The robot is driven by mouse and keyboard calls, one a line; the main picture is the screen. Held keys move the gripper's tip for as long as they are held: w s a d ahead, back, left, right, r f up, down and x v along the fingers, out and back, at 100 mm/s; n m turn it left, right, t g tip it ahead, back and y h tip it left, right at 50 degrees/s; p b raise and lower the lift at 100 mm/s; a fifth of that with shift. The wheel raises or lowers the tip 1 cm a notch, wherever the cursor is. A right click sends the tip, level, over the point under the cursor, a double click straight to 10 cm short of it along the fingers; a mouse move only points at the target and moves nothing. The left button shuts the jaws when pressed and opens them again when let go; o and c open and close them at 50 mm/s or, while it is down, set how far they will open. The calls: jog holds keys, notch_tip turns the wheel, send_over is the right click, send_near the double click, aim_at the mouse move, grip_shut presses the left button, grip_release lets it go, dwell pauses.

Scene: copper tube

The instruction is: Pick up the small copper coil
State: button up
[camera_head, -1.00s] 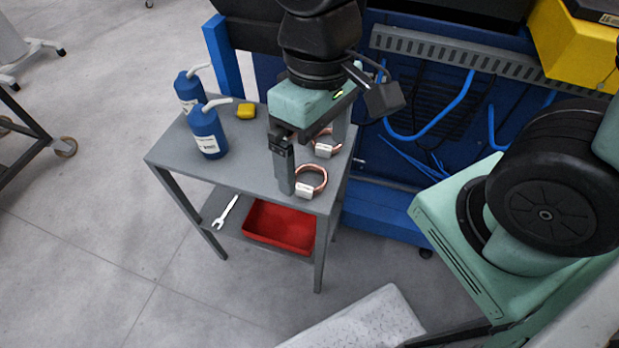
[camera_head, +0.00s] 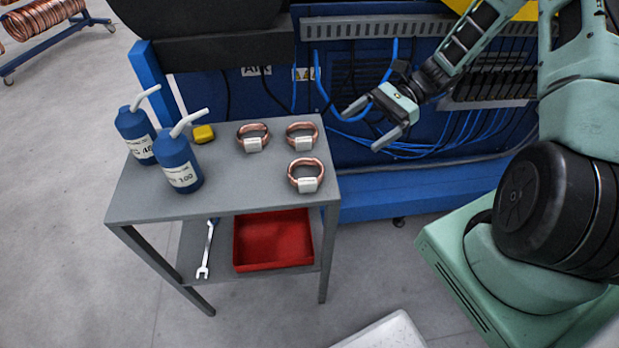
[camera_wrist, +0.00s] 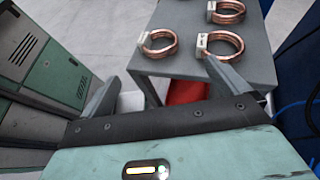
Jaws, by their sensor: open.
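Three copper coils with white tags lie on the grey table: a back left coil (camera_head: 253,130), a back right coil (camera_head: 302,126) and a front right coil (camera_head: 306,164). They look alike in size; I cannot tell which is meant as the small one. My gripper (camera_head: 362,131) is open and empty, right of the table edge and apart from the coils. In the wrist view the fingers (camera_wrist: 160,70) spread below the coils. A left coil (camera_wrist: 172,47), a middle coil (camera_wrist: 236,43) and a far coil (camera_wrist: 228,7) show; the right fingertip overlaps the middle coil's tag in the picture.
Two blue bottles (camera_head: 178,163) and a yellow block (camera_head: 203,134) stand on the table's left (camera_head: 235,195). A red tray (camera_head: 272,240) and a wrench (camera_head: 207,250) lie on the lower shelf. A blue machine with cables (camera_head: 370,180) stands behind and right.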

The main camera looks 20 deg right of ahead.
aim_at(306, 177)
jog(key=p+x, duration=0.4)
jog(key=x, duration=1.3)
jog(key=c, duration=1.1)
